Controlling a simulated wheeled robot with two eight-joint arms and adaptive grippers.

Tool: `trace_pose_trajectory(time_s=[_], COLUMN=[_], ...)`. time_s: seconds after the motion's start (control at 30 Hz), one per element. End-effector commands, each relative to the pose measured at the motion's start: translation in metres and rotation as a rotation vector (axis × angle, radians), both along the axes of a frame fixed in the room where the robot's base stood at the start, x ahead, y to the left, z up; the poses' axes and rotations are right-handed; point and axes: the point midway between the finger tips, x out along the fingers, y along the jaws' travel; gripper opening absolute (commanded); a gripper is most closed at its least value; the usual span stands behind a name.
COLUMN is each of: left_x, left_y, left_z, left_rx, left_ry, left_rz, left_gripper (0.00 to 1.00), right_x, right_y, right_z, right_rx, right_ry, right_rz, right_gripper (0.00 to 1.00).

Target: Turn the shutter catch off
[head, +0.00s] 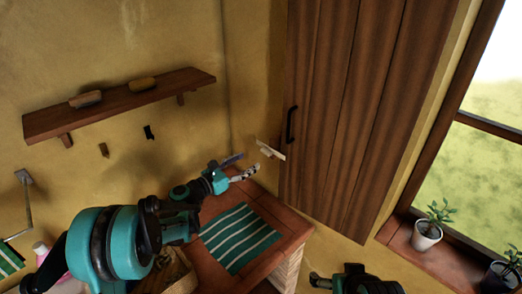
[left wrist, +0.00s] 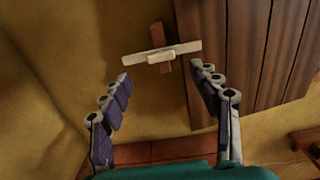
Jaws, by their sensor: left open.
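The shutter catch (head: 271,151) is a pale cream bar on the wall beside the left edge of the brown plank shutter (head: 340,110). In the left wrist view the catch (left wrist: 150,56) lies nearly level across a reddish-brown upright piece, with a small raised block at its middle. My left gripper (head: 247,167) is open and empty, just left of and below the catch in the head view. In the left wrist view its two fingers (left wrist: 160,74) stand apart below the bar, one toward each end. Part of my right arm's end (head: 345,281) shows at the bottom; its jaws are unclear.
A brick counter with a tiled top (head: 294,229) and a green striped cloth (head: 240,238) lies below my left gripper. A wall shelf (head: 120,103) is at the left. A black handle (head: 290,125) sits on the shutter. A potted plant (head: 427,236) stands on the window sill.

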Motion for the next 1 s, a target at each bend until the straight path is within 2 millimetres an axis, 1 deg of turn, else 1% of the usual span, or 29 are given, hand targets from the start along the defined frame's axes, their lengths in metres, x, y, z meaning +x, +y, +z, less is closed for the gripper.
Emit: trace_pose_trajectory(time_s=[0.17,0.3,0.43,0.6,0.83,0.87,0.9,0.97,1.0], left_x=[0.017,0.034,0.046,0.053,0.053,0.053,0.053,0.053,0.053], left_y=[-0.018,-0.035,-0.047,-0.053,-0.054,-0.054,-0.054,-0.054,-0.054], left_z=[-0.001,-0.001,0.0,0.0,0.0,0.0,0.0,0.0,0.0], left_rx=[-0.005,-0.003,-0.002,-0.002,-0.001,-0.001,-0.001,-0.001,-0.001], left_ry=[0.002,0.001,0.001,0.001,0.001,0.001,0.001,0.001,0.001], left_rz=[-0.003,-0.003,-0.002,0.0,0.0,0.0,0.0,0.0,0.0], left_gripper=[0.62,0.62,0.62,0.62,0.62,0.57,0.46,0.3,0.2], right_x=[0.0,0.0,0.0,0.0,0.0,0.0,0.0,0.0,0.0], right_y=[0.0,0.0,0.0,0.0,0.0,0.0,0.0,0.0,0.0], right_z=[0.0,0.0,0.001,0.001,0.001,0.001,0.001,0.001,0.001], right_rx=[0.0,0.0,0.0,0.0,0.0,0.0,0.0,0.0,0.0], right_ry=[0.0,0.0,0.0,0.0,0.0,0.0,0.0,0.0,0.0], right_rz=[0.0,0.0,0.0,0.0,0.0,0.0,0.0,0.0,0.0], right_gripper=[0.93,0.93,0.93,0.93,0.93,0.93,0.93,0.93,0.93])
